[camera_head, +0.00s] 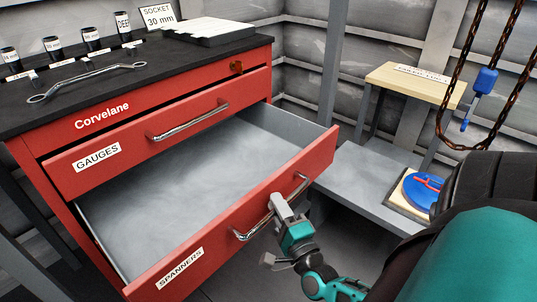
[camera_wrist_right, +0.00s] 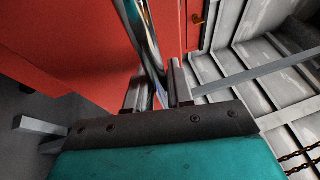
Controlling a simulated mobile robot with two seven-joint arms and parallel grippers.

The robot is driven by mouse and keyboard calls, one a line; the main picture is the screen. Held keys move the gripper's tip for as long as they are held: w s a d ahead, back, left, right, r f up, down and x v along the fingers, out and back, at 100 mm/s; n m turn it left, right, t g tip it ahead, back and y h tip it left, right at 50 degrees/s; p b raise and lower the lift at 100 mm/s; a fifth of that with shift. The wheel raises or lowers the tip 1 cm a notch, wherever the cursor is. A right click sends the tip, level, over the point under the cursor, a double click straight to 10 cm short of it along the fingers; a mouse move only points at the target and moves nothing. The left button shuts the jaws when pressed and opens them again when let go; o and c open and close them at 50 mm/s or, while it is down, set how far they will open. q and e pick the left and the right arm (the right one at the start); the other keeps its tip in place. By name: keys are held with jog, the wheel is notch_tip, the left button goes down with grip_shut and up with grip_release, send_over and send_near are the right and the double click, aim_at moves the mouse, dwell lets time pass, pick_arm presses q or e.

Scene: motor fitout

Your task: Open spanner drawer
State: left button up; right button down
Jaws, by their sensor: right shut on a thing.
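The spanner drawer (camera_head: 180,268), labelled SPANNERS, is the red lower drawer of the Corvelane cabinet. It stands pulled well out, and its grey inside looks empty. My right gripper (camera_head: 280,207) is shut on the drawer's chrome bar handle (camera_head: 250,231), toward the right part of the bar. In the right wrist view the two fingers (camera_wrist_right: 158,88) stand on either side of the shiny handle (camera_wrist_right: 150,40), close to the red drawer front. My left gripper does not show.
The GAUGES drawer (camera_head: 125,157) above is shut. A spanner (camera_head: 85,80), several sockets and a white-topped tray (camera_head: 200,32) are on the black cabinet top. A wooden-topped stand (camera_head: 415,83), a blue round object (camera_head: 421,191) and hanging chains are on the right.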

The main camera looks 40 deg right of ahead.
jog(key=shift+s, duration=0.1)
jog(key=c, duration=1.1)
grip_release()
jog(key=v, duration=1.3)
